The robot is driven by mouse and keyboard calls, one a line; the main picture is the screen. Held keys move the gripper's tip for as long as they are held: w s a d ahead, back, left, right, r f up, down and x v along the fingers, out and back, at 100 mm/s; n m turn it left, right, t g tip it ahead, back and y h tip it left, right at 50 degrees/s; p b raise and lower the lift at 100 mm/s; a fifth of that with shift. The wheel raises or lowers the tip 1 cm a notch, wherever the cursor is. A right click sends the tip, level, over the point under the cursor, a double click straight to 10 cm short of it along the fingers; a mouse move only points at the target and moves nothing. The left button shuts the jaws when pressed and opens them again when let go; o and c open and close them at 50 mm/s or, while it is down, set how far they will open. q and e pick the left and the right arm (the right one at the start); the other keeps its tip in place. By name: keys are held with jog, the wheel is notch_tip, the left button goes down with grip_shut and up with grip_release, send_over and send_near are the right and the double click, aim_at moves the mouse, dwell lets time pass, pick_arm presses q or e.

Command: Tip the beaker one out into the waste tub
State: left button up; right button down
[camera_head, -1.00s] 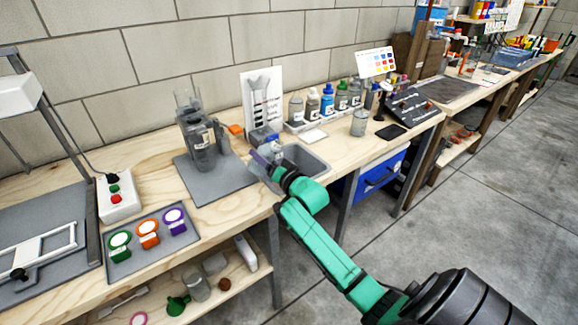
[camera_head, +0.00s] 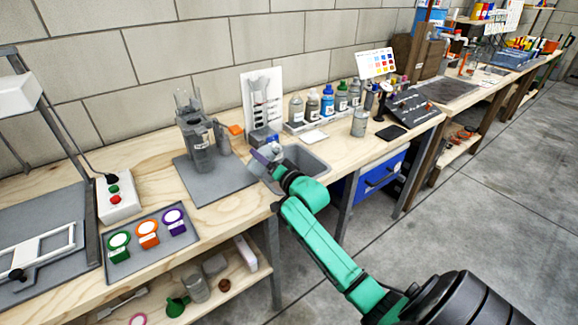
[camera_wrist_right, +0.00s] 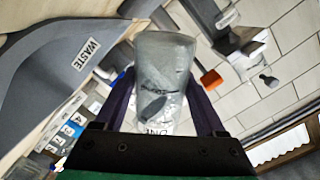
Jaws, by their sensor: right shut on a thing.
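My right gripper (camera_wrist_right: 165,105) is shut on a clear beaker (camera_wrist_right: 165,70), one finger on each side of its wall. Grey murky content and a dark patch show through the wall, and part of a printed label shows low down. The wrist view is strongly tilted. The grey waste tub (camera_wrist_right: 40,80), with a white WASTE label, is at the left of that view, beside the beaker. In the head view, the right gripper (camera_head: 268,160) is at the left end of the tub (camera_head: 312,163), and the beaker is mostly hidden there. My left gripper is not in view.
A grey stand with a clear vessel (camera_head: 200,145) is on a mat left of the tub. Several bottles (camera_head: 327,103) stand in a row behind it, with a grey canister (camera_head: 359,123) to the right. A tray with coloured round pieces (camera_head: 148,240) lies at the front left.

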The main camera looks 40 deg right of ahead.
jog(key=shift+a+r+m, duration=0.15)
jog(key=shift+r+m, duration=0.3)
jog(key=shift+m, duration=0.15)
jog(key=shift+f+m+b, duration=0.2)
jog(key=shift+m+b, duration=0.15)
jog(key=shift+m, duration=0.45)
dwell(0.8)
jog(key=shift+f+m+y+b, duration=0.3)
jog(key=shift+f+m+b, duration=0.5)
jog(key=shift+f+b, duration=0.3)
dwell(0.8)
jog(key=shift+d+m+p, duration=0.55)
jog(key=shift+d+m, duration=0.25)
dwell(1.1)
jog(key=shift+d+f+m+p, duration=0.2)
jog(key=shift+f+m+p, duration=0.1)
jog(key=shift+m+p, duration=0.45)
dwell(1.1)
